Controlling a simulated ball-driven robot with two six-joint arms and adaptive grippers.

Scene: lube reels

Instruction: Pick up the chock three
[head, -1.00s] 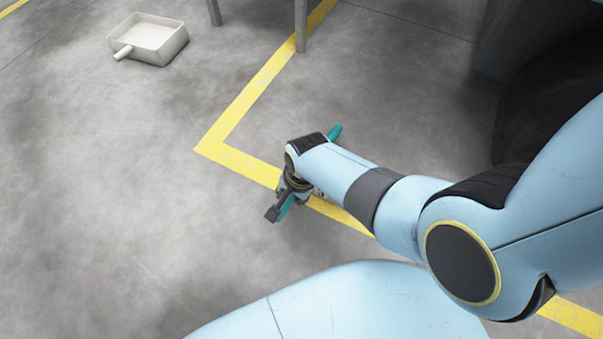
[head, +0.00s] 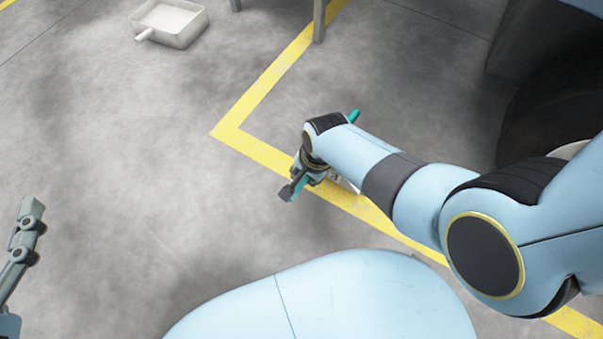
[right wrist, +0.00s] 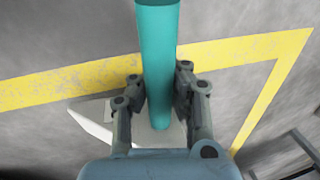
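A teal bar, which looks like the chock (head: 353,116), shows on both sides of my right gripper in the head view. My wrist hides its middle. In the right wrist view the chock (right wrist: 158,50) runs from the top edge down between the fingers. My right gripper (right wrist: 160,82) has a finger against each side of it and looks shut on it. In the head view my right gripper (head: 300,178) is low over the yellow line; any gap to the floor is unclear. Part of my left gripper (head: 28,228) shows at the left edge, apart from everything.
A white tray with a spout (head: 170,22) stands on the floor at the upper left. Grey legs (head: 319,20) stand at the top. A pale flat piece (right wrist: 92,120) lies beyond the fingers. The floor at left and centre is clear.

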